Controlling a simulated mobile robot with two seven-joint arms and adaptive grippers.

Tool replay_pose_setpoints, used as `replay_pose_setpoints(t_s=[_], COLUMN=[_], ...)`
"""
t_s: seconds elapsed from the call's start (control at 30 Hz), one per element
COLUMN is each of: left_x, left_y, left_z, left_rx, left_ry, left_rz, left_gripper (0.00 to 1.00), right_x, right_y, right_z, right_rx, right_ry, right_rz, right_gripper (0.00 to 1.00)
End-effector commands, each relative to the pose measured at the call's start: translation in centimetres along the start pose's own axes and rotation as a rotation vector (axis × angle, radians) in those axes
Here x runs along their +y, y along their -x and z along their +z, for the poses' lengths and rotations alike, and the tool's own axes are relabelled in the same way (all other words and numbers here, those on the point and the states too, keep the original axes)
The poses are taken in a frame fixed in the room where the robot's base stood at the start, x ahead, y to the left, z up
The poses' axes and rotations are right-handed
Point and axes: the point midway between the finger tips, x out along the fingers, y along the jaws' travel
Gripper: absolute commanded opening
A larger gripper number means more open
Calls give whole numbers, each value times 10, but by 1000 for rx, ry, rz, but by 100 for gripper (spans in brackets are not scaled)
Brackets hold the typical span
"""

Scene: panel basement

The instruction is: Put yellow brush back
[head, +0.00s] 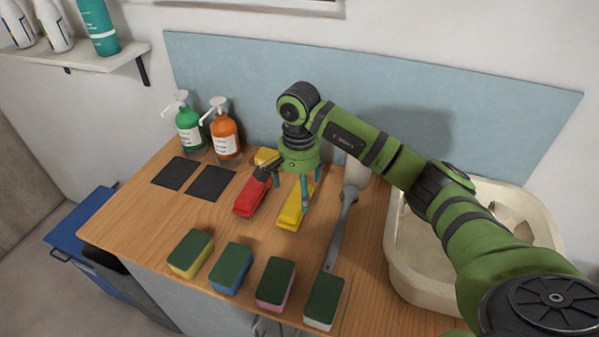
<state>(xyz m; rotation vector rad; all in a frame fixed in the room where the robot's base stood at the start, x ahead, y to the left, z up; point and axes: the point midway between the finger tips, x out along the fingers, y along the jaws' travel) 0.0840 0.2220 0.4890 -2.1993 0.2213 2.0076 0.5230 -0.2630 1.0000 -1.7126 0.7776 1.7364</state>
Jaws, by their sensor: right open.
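The yellow brush (290,215) lies on the wooden counter, left of the sink, with its upper part hidden behind my right gripper. My right gripper (296,197) points down over it, open, with its teal fingers at the brush. I cannot tell whether they touch it. A red brush (249,198) lies just left of the yellow one. Another yellow piece (266,156) shows behind the gripper; I cannot tell what it belongs to. My left gripper is not in view.
Several sponges (231,267) line the counter's (150,218) front edge. Two dark pads (212,183) lie at left, near green (188,131) and orange (225,136) pump bottles. A long grey-handled tool (340,230) lies between the brushes and the sink (400,262).

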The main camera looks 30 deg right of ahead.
Motion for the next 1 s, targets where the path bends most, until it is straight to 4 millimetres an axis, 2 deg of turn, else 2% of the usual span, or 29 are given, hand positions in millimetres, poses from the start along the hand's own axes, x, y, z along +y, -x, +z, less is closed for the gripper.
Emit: replay_pose_setpoints(t_s=[0.03,0.2,0.3,0.4,1.0], left_x=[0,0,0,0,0], left_y=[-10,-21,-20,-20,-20], left_z=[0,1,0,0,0], left_rx=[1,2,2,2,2], left_ry=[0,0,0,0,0], left_rz=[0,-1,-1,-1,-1], left_gripper=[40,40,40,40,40], right_x=[-1,0,0,0,0], right_y=[10,46,62,70,74], right_z=[-2,-1,-1,0,0], right_rx=[6,5,4,2,-1], right_ry=[-1,-2,-1,-1,-1], right_rz=[-5,-3,-1,0,1], right_gripper=[95,95,95,95,95])
